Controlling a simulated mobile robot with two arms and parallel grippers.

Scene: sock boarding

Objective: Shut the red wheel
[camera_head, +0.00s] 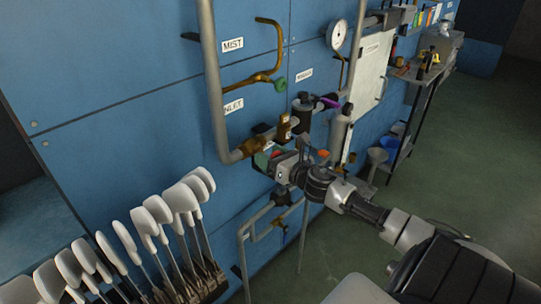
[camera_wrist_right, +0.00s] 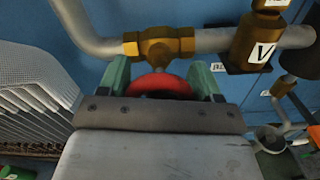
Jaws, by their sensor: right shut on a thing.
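The red wheel (camera_wrist_right: 160,85) is a round handwheel under a brass valve body (camera_wrist_right: 160,45) on a grey pipe in the right wrist view. In the head view a small red part of the wheel (camera_head: 276,153) shows at my right gripper, just below the brass fitting. My right gripper (camera_wrist_right: 159,76) has one green finger on each side of the wheel and is shut on it. The gripper also shows in the head view (camera_head: 268,157), reaching in from the lower right. The wheel's lower part is hidden behind the gripper body. My left gripper is not in view.
The blue panel (camera_head: 110,130) carries pipes, labels, a gauge (camera_head: 338,35) and a green handle (camera_head: 280,84). White sock boards (camera_head: 180,200) stand at lower left. A shelf (camera_head: 420,75) holds tools at upper right. The green floor (camera_head: 450,160) is open at right.

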